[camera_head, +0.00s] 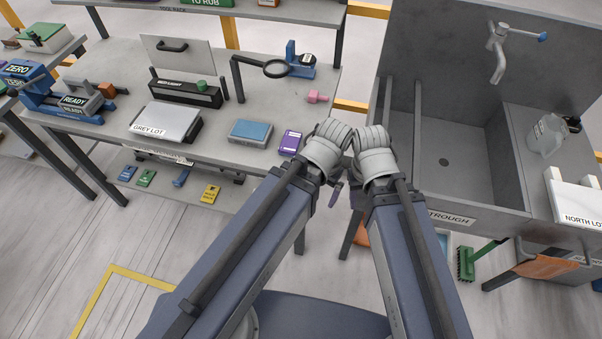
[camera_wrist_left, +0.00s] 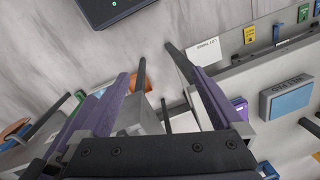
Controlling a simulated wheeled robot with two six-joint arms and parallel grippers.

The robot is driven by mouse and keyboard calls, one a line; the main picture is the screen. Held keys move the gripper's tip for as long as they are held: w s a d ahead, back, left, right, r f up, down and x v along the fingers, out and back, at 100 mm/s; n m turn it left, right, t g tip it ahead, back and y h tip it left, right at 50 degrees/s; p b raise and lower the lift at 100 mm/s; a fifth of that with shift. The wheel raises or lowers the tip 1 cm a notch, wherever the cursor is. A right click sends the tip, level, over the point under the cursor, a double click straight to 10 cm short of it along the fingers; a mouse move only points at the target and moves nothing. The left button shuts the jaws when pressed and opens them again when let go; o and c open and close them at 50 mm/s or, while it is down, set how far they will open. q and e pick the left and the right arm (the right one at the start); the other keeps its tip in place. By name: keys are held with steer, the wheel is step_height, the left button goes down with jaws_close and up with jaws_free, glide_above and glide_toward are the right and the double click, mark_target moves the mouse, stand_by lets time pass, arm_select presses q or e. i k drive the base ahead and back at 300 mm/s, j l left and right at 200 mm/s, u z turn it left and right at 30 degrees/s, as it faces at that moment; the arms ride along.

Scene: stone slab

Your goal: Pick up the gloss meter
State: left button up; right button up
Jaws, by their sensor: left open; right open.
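A small purple device (camera_head: 290,142) with a pale face lies at the front right of the workbench; I take it for the gloss meter, but its label is too small to read. It also shows in the left wrist view (camera_wrist_left: 240,106). My left gripper (camera_wrist_left: 160,82) is open and empty, its purple fingers apart over the floor, away from the device. In the head view my arms hide most of both grippers.
A blue-topped felt pad (camera_head: 250,132), a grey-lot tray (camera_head: 166,122), a magnifier (camera_head: 276,68) and a pink piece (camera_head: 317,97) stand on the workbench (camera_head: 225,155). A lower shelf holds several coloured tags. A trough sink (camera_head: 455,150) stands right. Floor is clear at lower left.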

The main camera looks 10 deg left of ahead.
mark_target(87, 102)
steer(key=u, duration=1.9)
